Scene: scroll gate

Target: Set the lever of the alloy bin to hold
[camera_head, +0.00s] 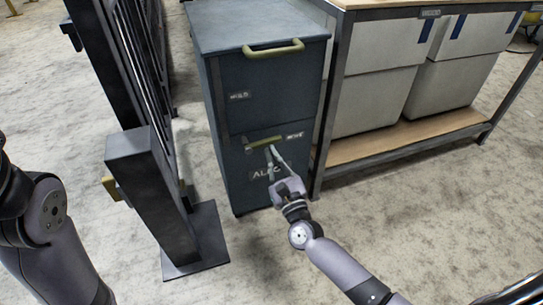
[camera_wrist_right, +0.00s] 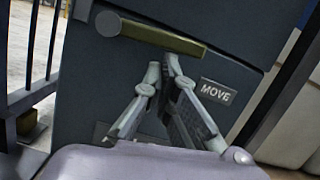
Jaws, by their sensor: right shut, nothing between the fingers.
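The alloy bin (camera_head: 225,130) is a tall dark blue-grey box with a label (camera_head: 265,173) low on its front that seems to read ALLOY. Its lever (camera_head: 264,143), a short olive bar on a grey round pivot, also shows in the right wrist view (camera_wrist_right: 160,38). It lies nearly level, its free end toward the MOVE label (camera_head: 295,135). A second label (camera_head: 239,96) higher up seems to read HOLD. My right gripper (camera_head: 270,149) is shut and empty, its fingertips (camera_wrist_right: 164,66) just below the lever; contact is unclear. My left gripper is out of view.
A dark barred gate (camera_head: 140,60) with a post (camera_head: 150,185) on a floor plate stands left. A shelf (camera_head: 410,135) with grey boxes stands close on the right. Floor in front is clear.

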